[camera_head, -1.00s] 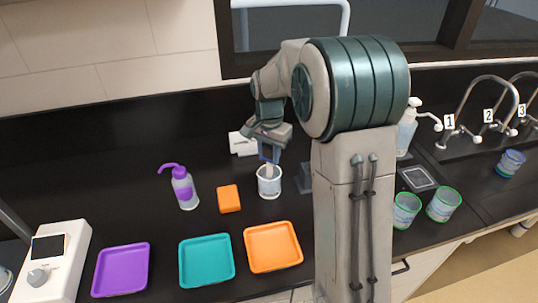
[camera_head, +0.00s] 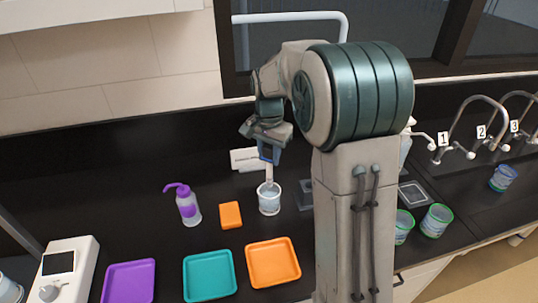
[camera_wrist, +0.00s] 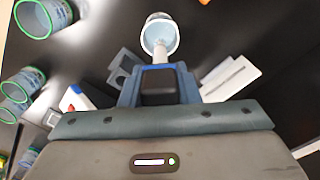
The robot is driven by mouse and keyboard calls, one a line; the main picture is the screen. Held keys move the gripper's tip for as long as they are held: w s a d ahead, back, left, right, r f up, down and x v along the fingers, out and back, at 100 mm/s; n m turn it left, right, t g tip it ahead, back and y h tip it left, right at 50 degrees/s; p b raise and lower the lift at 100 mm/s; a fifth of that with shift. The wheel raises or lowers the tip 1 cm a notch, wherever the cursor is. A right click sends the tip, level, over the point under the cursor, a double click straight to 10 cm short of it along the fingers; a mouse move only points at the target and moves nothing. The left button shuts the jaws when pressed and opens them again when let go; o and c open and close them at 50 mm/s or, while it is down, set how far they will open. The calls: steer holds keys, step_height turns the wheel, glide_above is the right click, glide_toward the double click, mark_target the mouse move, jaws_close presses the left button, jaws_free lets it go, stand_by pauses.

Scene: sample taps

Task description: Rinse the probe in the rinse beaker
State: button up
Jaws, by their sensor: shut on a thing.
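My gripper (camera_head: 268,152) is shut on the probe (camera_head: 269,173), a pale stick that hangs down from the jaws. The rinse beaker (camera_head: 269,200), a small clear beaker with a white label, stands on the black bench below. The probe's lower end is at the beaker's mouth; whether its tip is inside the rim is hard to tell. In the wrist view the probe (camera_wrist: 160,52) reaches from the gripper (camera_wrist: 158,75) toward the beaker (camera_wrist: 160,36), overlapping its opening.
An orange block (camera_head: 230,215) and a purple-topped wash bottle (camera_head: 187,205) stand left of the beaker. Purple (camera_head: 129,283), teal (camera_head: 209,276) and orange (camera_head: 272,263) trays lie in front. A white card (camera_head: 246,160) stands behind. Green-rimmed beakers (camera_head: 437,221) are right of my arm.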

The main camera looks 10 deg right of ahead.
mark_target(269, 146)
stand_by(0.4)
steer(key=shift+r+p, duration=1.15)
steer(key=shift+r, duration=0.4)
steer(key=shift+s+f, duration=0.1)
